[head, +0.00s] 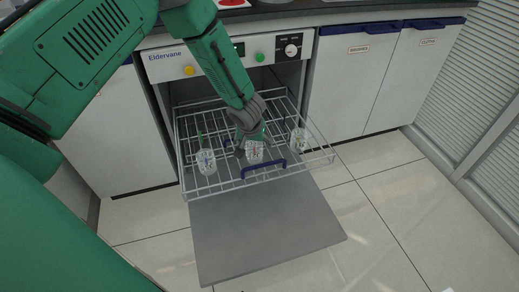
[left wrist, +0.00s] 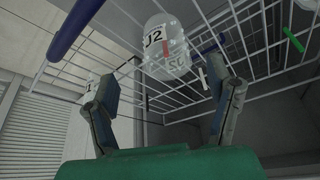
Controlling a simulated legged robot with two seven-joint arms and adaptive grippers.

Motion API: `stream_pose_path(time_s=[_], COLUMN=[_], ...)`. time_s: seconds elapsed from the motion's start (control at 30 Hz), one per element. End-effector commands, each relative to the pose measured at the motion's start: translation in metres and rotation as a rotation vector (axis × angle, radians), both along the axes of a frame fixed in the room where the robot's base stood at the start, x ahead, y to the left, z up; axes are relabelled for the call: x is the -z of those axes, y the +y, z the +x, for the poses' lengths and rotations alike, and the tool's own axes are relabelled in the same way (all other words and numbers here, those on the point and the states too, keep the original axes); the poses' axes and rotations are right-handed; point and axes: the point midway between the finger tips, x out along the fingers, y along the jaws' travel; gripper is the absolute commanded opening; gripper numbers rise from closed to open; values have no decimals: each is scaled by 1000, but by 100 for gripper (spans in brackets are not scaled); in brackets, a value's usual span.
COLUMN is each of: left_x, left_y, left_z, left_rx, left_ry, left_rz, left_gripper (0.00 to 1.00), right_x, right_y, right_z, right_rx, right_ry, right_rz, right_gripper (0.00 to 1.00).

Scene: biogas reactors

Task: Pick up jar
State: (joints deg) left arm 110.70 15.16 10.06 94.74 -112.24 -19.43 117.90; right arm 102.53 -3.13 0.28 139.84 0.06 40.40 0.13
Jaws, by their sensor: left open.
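Several clear jars with white labels stand in a wire rack (head: 222,183). One jar (head: 255,151) is at the middle, one jar (head: 206,161) at the left and one jar (head: 299,139) at the right. My left gripper (head: 250,141) reaches down over the rack at the middle jar and partly hides it. In the left wrist view, a jar labelled J2 (left wrist: 167,50) lies ahead between the spread fingers of my left gripper (left wrist: 158,88). The fingers are open, and I see no grip on the jar. My right gripper is not in view.
The rack is pulled out of a white Eldervane machine (head: 165,64) above its lowered grey door (head: 262,228). A blue handle (head: 264,168) crosses the rack's front. White cabinets (head: 355,85) flank it. The tiled floor (head: 400,215) at the right is clear.

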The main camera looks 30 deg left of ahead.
Motion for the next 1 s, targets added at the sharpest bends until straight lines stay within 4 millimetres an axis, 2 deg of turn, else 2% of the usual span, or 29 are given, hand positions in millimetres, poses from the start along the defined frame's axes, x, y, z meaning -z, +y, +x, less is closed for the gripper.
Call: stream_pose_path(time_s=[0.03, 0.13, 0.4, 0.63, 0.8, 1.0], left_x=[12, 27, 45, 76, 85, 86], left_y=[2, 4, 8, 17, 19, 19], left_z=[3, 9, 17, 30, 36, 36], left_rx=[1, 2, 3, 3, 3, 2], left_ry=[1, 2, 1, 4, 1, 1], left_rz=[1, -1, 0, 0, -2, -3], left_gripper=[74, 74, 74, 74, 74, 74], right_x=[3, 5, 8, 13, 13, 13], right_y=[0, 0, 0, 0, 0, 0], right_z=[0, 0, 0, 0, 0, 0], right_rx=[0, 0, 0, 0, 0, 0], right_ry=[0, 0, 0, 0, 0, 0], right_rz=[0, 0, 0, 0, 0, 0], right_gripper=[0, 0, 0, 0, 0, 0])
